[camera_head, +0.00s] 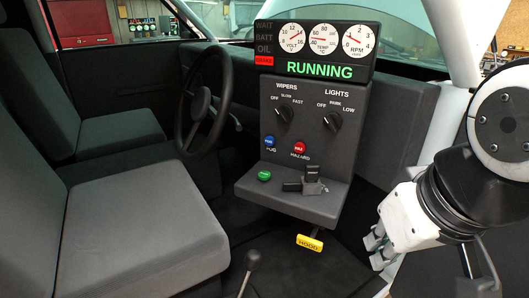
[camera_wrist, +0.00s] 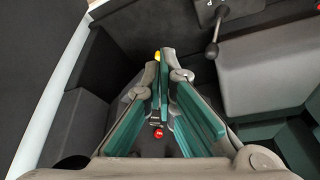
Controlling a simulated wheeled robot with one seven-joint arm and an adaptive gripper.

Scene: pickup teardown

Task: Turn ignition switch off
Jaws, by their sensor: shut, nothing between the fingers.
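A black block-like switch (camera_head: 312,178) with a small key-like piece stands on the lower ledge of the grey dashboard console; I take it to be the ignition switch. Its label is too small to read. The display (camera_head: 319,70) above it shows RUNNING in green. My gripper (camera_head: 374,252) is at the right, beside the console and lower than the switch, apart from it. In the wrist view my gripper (camera_wrist: 163,58) has its fingers together and empty. The fingers hide part of the console there.
A green knob (camera_head: 264,176) sits left of the switch. The red hazard knob (camera_head: 300,147) and wiper and light dials are above. A yellow hood handle (camera_head: 310,243) hangs below. The steering wheel (camera_head: 203,103), seats (camera_head: 135,240) and shift lever (camera_head: 252,260) are to the left.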

